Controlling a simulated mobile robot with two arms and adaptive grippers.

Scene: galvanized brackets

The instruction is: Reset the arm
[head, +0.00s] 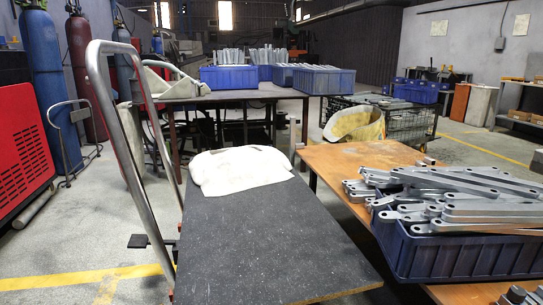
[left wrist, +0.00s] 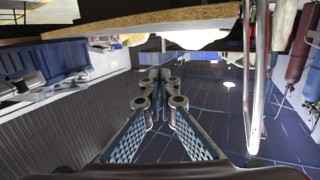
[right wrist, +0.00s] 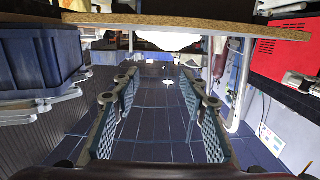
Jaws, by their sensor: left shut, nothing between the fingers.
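My left gripper (left wrist: 160,80) shows in the left wrist view with its fingertips together and nothing held between them. My right gripper (right wrist: 158,88) shows in the right wrist view with its fingers spread wide apart and empty. Neither gripper shows in the head view. Both wrist views appear upside down, with a board edge along the top and the dark ceiling below. The fingers touch nothing that I can see.
A dark cart top (head: 270,235) with a white cloth (head: 240,170) is in front. On its right, a blue bin (head: 460,258) piled with galvanized brackets (head: 480,208) stands on an orange-brown table (head: 350,160). More blue bins (head: 228,79) stand on a table behind.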

